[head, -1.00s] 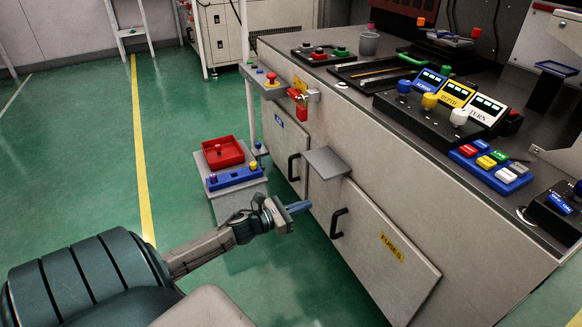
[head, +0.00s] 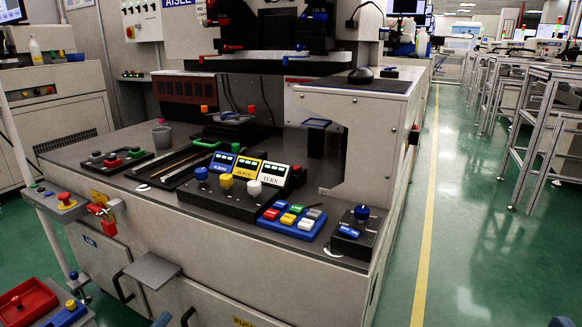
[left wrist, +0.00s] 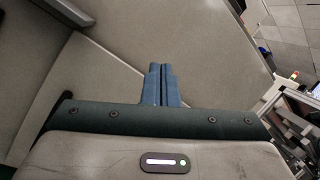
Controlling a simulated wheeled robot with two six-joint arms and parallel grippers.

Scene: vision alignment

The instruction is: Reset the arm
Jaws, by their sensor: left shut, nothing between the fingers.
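My left gripper (head: 163,320) shows only as blue fingertips at the bottom edge of the head view, in front of the console's lower cabinet front. In the left wrist view the left gripper (left wrist: 160,68) has its two blue fingers together, shut with nothing between them. Pale panels lie beyond the fingers. My right gripper cannot be made out; only a small dark blue-green piece shows at the bottom right edge of the head view.
A large console (head: 300,255) with knobs, a button pad (head: 292,219) and a joystick box (head: 357,229) fills the middle. A red tray (head: 25,303) is at lower left. Green aisle floor (head: 470,260) with a yellow line lies open on the right.

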